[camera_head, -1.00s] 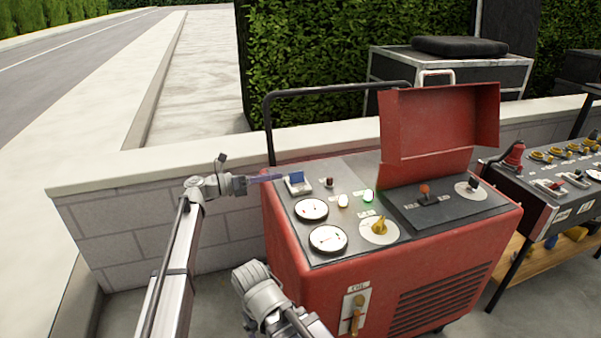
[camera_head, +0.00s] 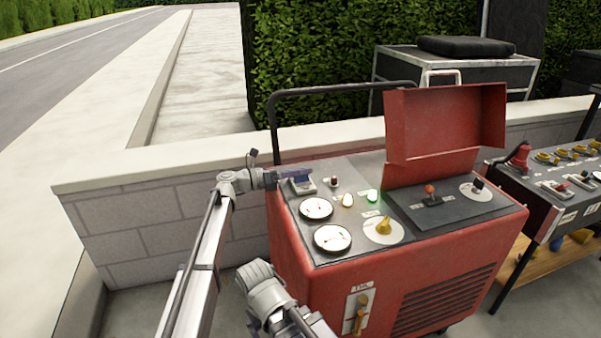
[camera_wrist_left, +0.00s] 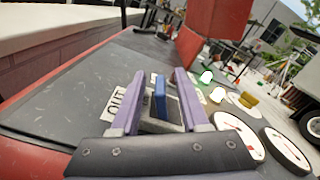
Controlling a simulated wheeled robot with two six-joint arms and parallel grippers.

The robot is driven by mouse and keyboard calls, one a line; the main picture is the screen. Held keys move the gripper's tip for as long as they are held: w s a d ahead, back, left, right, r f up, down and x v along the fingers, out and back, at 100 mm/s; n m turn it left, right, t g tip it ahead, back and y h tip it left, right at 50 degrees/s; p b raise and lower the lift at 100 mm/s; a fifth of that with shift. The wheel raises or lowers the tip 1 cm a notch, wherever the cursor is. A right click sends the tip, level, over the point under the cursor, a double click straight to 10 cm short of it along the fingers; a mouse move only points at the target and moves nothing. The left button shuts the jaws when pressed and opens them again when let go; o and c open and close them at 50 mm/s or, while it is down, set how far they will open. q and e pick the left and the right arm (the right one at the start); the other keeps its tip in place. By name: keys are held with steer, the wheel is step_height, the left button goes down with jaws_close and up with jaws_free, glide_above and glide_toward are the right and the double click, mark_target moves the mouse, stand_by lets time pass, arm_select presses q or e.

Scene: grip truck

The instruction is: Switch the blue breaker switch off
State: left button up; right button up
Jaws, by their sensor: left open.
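The blue breaker switch (camera_wrist_left: 160,97) stands up from its pale base at the far left corner of the red machine's grey panel. In the head view the switch base (camera_head: 304,187) shows, with the lever partly covered by my fingers. My left gripper (camera_head: 297,174) reaches in over it from the left. In the left wrist view the purple fingers of the left gripper (camera_wrist_left: 158,92) are open, one on each side of the blue lever, with small gaps. A label reading "OUT" is partly hidden by the left finger. My right gripper is not in view.
The red machine (camera_head: 400,285) has two gauges (camera_head: 316,209), a lit green lamp (camera_head: 373,196), a yellow knob (camera_head: 383,226) and a raised red lid (camera_head: 445,122). A black handlebar (camera_head: 330,90) rises behind the switch. A low block wall (camera_head: 150,225) runs behind.

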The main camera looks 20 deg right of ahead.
mark_target(304, 185)
arm_select(q)
jaws_close()
steer(key=shift+s+m, duration=0.1)
steer(key=shift+m, duration=0.2)
stand_by(0.4)
steer(key=shift+s+r+m, duration=0.2)
steer(key=shift+s+m, duration=0.15)
steer(key=shift+m, duration=0.65)
steer(key=m, duration=0.1)
steer(key=s+m, duration=0.1)
steer(key=shift+m, duration=0.4)
steer(key=m, duration=0.2)
steer(key=s+m, duration=0.1)
steer(key=m, duration=0.2)
steer(key=shift+s+f+m, duration=0.2)
steer(key=shift+s+m, duration=0.2)
jaws_free()
